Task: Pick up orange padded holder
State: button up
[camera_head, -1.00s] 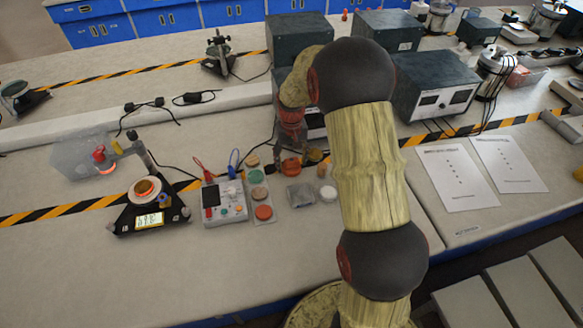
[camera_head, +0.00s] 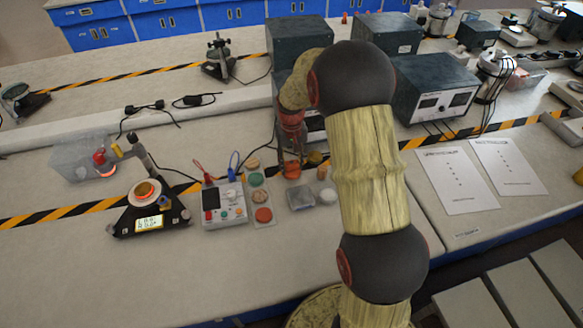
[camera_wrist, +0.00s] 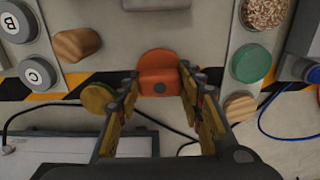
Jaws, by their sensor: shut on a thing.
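The orange padded holder (camera_wrist: 158,72) is between the fingertips of my gripper (camera_wrist: 158,84) in the wrist view, with a finger against each side. It has a rounded upper part and a block-like lower part with a dark round spot. In the head view the orange holder (camera_head: 291,169) shows at the lower end of my gripper (camera_head: 291,160), partly covered by the fingers. My gripper is shut on it. I cannot tell whether its underside touches the bench.
A round olive-yellow piece (camera_wrist: 97,98) lies close beside my left finger. A power supply (camera_head: 436,88) stands right of my arm. The bench front is clear.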

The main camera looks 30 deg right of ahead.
aim_at(291, 162)
jog(key=shift+c, duration=0.2)
notch_tip(291, 162, up, 4)
jog(key=shift+f+p, duration=0.15)
jog(key=shift+p, duration=0.95)
jog(key=s+a+r+p, duration=0.4)
jog(key=s+a+r, duration=0.3)
jog(key=s, duration=0.5)
jog(key=shift+a+r, duration=0.15)
jog(key=shift+r, duration=1)
jog(key=o, duration=0.6)
jog(key=c, duration=0.5)
jog(key=shift+c, duration=0.4)
